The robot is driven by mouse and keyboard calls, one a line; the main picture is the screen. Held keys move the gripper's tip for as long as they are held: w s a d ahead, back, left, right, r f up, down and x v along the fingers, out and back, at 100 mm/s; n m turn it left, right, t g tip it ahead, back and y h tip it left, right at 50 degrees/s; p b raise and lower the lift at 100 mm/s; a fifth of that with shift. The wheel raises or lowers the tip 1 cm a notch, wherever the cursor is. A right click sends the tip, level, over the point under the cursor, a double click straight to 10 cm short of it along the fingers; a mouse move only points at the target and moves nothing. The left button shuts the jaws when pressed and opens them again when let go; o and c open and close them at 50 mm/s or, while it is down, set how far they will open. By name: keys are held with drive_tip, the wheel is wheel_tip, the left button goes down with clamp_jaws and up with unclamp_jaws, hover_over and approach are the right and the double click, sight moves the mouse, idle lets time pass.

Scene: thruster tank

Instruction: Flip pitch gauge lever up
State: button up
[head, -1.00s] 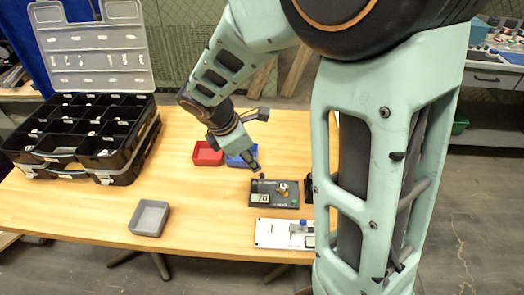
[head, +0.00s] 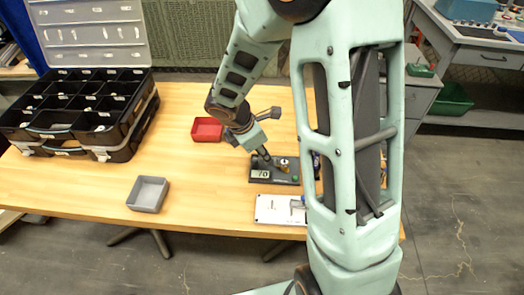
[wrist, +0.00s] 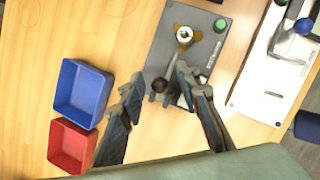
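The pitch gauge is a dark grey panel (head: 284,180) on the wooden table, with a display (head: 261,174) that appears to read 70 and a green button (head: 295,178). In the wrist view, the panel (wrist: 208,22) carries a lever pivoting on a round brass and white hub (wrist: 184,34). The lever ends in a black ball knob (wrist: 160,86). My gripper (wrist: 158,76) is open, with the knob in the gap between its fingers; I cannot tell whether either finger touches it. In the head view my gripper (head: 265,155) is low over the panel and hides the lever's knob.
A white panel (head: 270,209) lies beside the gauge; its blue knob (wrist: 303,26) shows in the wrist view. A red bin (head: 207,130) and blue bin (wrist: 83,92) stand near. A grey tray (head: 148,193) and black organizer (head: 75,115) are left. The table's front middle is clear.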

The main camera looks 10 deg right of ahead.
drive_tip(key=shift+c, duration=0.3)
clamp_jaws()
